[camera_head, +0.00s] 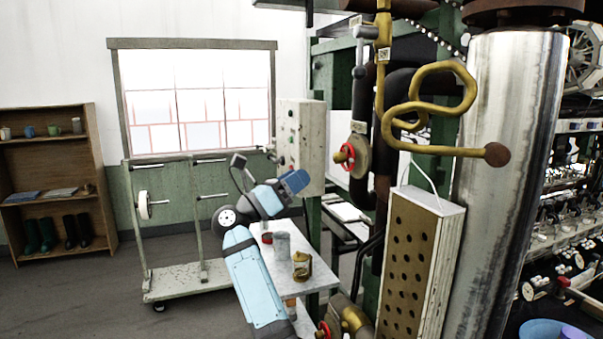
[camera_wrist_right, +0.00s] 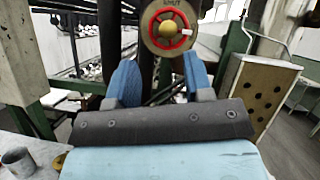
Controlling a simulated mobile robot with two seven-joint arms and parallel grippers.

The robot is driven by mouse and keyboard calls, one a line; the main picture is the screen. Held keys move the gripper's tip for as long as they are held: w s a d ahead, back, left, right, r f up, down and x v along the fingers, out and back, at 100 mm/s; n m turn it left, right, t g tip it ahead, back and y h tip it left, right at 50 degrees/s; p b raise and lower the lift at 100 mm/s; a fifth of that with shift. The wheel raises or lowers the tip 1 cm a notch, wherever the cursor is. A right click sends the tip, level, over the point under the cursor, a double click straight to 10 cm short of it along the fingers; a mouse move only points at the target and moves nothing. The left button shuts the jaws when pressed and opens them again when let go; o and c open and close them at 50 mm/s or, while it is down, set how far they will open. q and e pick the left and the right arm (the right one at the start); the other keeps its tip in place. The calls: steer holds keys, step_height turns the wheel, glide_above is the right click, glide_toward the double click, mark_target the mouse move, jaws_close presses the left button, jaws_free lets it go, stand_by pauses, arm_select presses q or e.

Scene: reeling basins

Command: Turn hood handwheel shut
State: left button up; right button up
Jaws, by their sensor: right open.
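A small red handwheel (camera_head: 346,155) with a brass hub sits on a round tan plate on the dark vertical pipe. My right gripper (camera_head: 294,181) is to the left of and a little below the wheel in the head view. In the wrist view its two blue fingers (camera_wrist_right: 161,80) are apart with nothing between them, below the wheel and not touching it. My left gripper is not in view.
A pale control box (camera_head: 301,147) stands just behind my right gripper. A small table (camera_head: 318,276) below holds a grey cup (camera_head: 281,246) and a brass lantern (camera_head: 302,266). A perforated box (camera_head: 412,262), brass piping (camera_head: 433,110) and a large metal cylinder (camera_head: 507,180) stand to the right.

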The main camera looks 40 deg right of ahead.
mark_target(335, 158)
steer(key=d+r+m+y, duration=0.1)
steer(key=d+y, duration=0.1)
steer(key=s+d+r+m+g+y, duration=0.1)
steer(key=d+m, duration=0.1)
steer(key=s+d+r+m+y, duration=0.1)
steer(key=d+r+m+y, duration=0.1)
steer(key=d, duration=0.1)
steer(key=shift+g+y+p, duration=0.3)
steer(key=shift+p, duration=0.05)
steer(key=shift+s+d, duration=0.3)
steer(key=shift+d, duration=0.3)
steer(key=shift+c, duration=0.5)
